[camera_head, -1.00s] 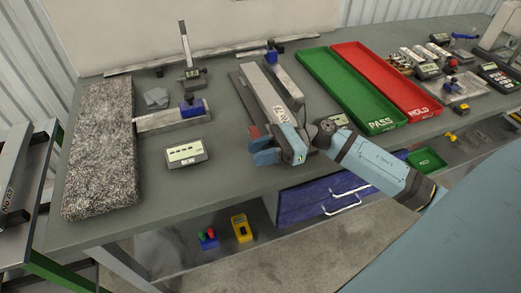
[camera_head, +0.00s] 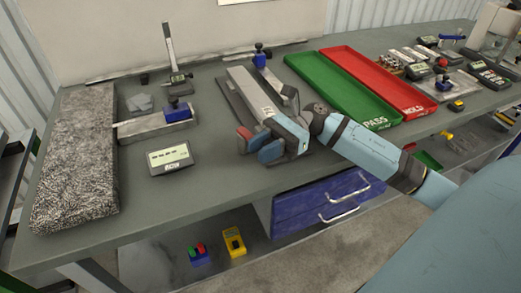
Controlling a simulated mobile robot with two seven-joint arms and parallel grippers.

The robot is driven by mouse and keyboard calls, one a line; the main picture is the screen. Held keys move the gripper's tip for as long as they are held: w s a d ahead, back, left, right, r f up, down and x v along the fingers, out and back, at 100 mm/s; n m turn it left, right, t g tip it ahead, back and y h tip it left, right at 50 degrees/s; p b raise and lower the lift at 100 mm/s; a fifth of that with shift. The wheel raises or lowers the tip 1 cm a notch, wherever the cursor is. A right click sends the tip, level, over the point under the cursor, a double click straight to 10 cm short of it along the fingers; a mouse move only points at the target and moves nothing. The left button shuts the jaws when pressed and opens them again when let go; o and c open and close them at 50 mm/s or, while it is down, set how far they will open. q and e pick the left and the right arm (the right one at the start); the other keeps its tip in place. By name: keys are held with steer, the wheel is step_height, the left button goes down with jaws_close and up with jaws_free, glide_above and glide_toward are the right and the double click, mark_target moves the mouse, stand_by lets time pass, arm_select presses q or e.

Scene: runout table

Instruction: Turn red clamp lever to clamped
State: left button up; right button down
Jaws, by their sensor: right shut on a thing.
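The red clamp lever (camera_head: 244,133) shows as a small red piece at the near end of a long grey metal bar fixture (camera_head: 249,92). My right gripper (camera_head: 258,146) is at this near end, with its blue-grey fingers shut on the red lever. The fingers hide most of the lever, so I cannot tell its exact angle. My left gripper is not in view.
A green PASS tray (camera_head: 338,88) and a red HOLD tray (camera_head: 378,82) lie to the right. A display box (camera_head: 169,158) and a granite plate (camera_head: 76,165) are left. Bare bench lies in front.

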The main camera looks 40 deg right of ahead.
steer(key=c, duration=0.9)
jaws_free()
steer(key=d+b, duration=0.1)
steer(key=d, duration=1.1)
steer(key=shift+w, duration=0.15)
